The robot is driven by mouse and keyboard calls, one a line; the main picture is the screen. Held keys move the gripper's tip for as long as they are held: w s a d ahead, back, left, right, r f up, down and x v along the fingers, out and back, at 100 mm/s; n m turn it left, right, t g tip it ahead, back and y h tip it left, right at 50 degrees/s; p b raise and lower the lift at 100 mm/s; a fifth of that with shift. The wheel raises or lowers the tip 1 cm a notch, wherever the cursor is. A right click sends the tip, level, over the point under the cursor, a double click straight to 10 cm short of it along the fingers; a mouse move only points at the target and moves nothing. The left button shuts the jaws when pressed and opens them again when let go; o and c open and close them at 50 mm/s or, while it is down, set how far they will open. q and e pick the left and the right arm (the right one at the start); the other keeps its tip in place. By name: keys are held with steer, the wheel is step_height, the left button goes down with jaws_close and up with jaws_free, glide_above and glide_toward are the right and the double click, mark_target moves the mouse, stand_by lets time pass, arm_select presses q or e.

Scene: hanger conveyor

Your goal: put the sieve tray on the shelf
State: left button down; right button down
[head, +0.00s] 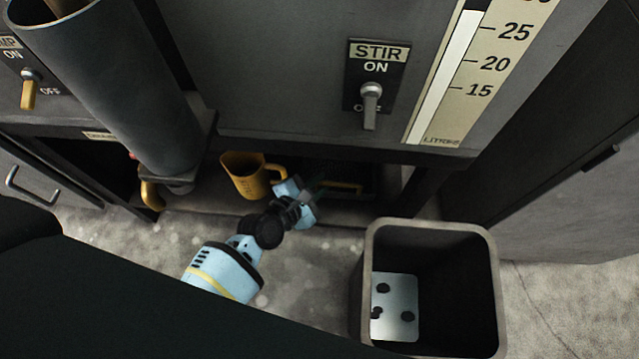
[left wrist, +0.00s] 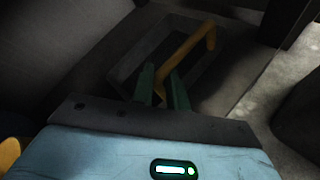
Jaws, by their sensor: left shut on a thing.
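The sieve tray is a dark, shallow tray with a yellow bar handle (head: 345,186), seen in the head view in the shadowed recess under the machine. In the left wrist view the dark tray (left wrist: 128,62) lies ahead of the fingers, with its yellow handle (left wrist: 188,48) rising above it. My left gripper (head: 318,189) reaches into the recess from the front. Its green fingers (left wrist: 162,76) are shut on the handle's near end; the exact contact is dark. The tray appears to be on or just above the recess floor. My right gripper is not in view.
A yellow jug (head: 243,175) stands just left of my left gripper. A grey bin (head: 376,285) with a pale, dark-spotted thing inside stands on the floor at right. A wide grey pipe (head: 115,85) comes down at left. The machine's underside edge (head: 300,147) overhangs the recess.

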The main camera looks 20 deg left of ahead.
arm_select(q)
steer(key=c, duration=1.8)
jaws_free()
steer(key=shift+f, duration=0.1)
steer(key=shift+c, duration=0.2)
steer(key=shift+o, duration=2.3)
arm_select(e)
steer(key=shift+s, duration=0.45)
